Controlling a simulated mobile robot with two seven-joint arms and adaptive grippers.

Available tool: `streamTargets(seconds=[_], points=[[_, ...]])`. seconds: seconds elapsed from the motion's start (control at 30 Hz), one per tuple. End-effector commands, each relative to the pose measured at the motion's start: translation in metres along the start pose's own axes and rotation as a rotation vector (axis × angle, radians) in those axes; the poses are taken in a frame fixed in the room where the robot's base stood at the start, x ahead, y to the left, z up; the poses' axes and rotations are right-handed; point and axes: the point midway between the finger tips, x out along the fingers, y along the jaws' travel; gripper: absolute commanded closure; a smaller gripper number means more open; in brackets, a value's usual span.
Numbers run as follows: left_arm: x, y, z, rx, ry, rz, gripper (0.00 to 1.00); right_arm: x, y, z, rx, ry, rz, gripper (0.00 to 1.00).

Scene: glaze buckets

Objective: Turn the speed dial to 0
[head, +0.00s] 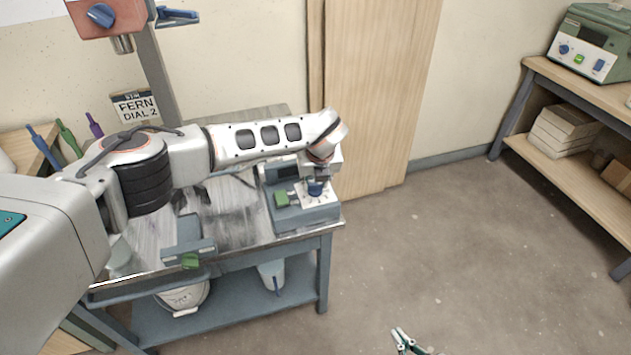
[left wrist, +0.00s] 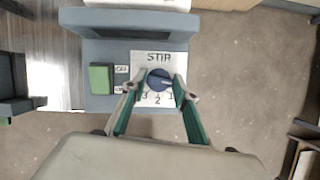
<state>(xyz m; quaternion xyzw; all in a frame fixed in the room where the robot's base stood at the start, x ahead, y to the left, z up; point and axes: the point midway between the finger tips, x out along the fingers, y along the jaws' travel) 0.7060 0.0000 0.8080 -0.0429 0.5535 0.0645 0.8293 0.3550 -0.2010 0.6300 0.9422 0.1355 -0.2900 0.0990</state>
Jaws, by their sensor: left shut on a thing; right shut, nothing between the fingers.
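The blue speed dial (head: 316,188) sits on a white panel of the grey-blue control box (head: 300,218), on the table's right end. In the left wrist view the dial (left wrist: 158,79) is under the word STIR, with 3, 2 and 1 readable below it. A 0 is not readable. A pale mark on the dial seems to point right, but it is small. My left gripper (left wrist: 161,87) is shut on the dial, one finger on each side; in the head view the arm partly covers it (head: 319,178). My right gripper (head: 402,340) is shut and empty above the floor, at the bottom edge.
A green switch (left wrist: 101,78) sits left of the dial. A sign (head: 135,106) behind the table reads "FERN DIAL 2". Another green switch (head: 190,261) is at the table's front. A shelf (head: 560,85) with a green device (head: 590,42) stands right. The floor between is clear.

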Motion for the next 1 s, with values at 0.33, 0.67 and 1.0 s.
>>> streamTargets(seconds=[0.33,0.67,1.0], points=[[0.000,0.000,-0.001,-0.001,0.002,0.000,0.54,0.000,0.000,0.000,0.000,0.001,0.001,1.00],[-0.011,0.000,0.002,0.001,-0.002,-0.002,0.54,0.000,0.001,0.003,-0.004,-0.005,0.000,1.00],[-0.075,0.000,0.001,0.001,-0.002,-0.002,0.54,0.000,0.001,0.001,-0.002,-0.002,0.000,1.00]])
